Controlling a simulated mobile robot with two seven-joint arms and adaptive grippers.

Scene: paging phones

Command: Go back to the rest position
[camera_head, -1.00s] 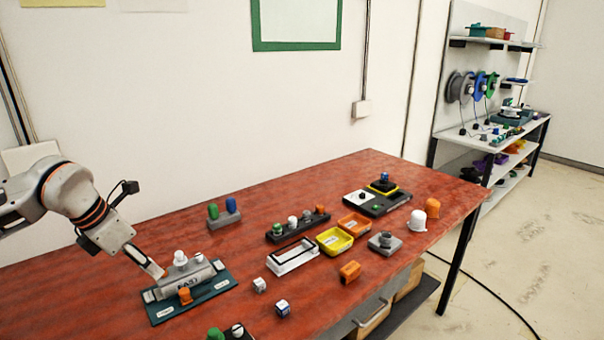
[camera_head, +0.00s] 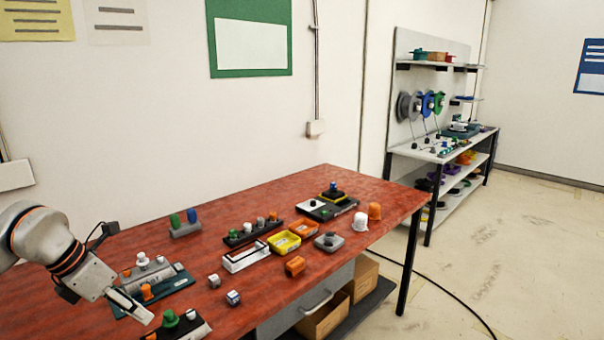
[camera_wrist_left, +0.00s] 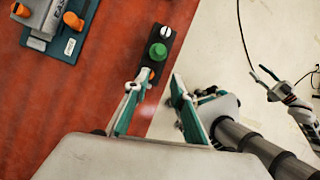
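My left gripper (camera_head: 135,308) is at the lower left in the head view, above the near part of the red table (camera_head: 262,312). In the left wrist view its two fingers (camera_wrist_left: 153,102) stand apart with nothing between them. A black block with a green knob (camera_wrist_left: 158,52) and a white knob lies just ahead of the fingertips, apart from them; it also shows in the head view (camera_head: 170,319). My right gripper (camera_wrist_left: 267,80) shows at the right of the left wrist view, over the pale floor, its fingers apart and empty. It is outside the head view.
A grey device on a teal plate (camera_head: 180,280) lies beside the left gripper. Small cubes, a yellow tray (camera_head: 284,243), orange parts and a white cap (camera_head: 360,222) lie farther right. Shelves (camera_head: 440,150) stand at the back right. The floor right of the table is mostly clear, with a cable.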

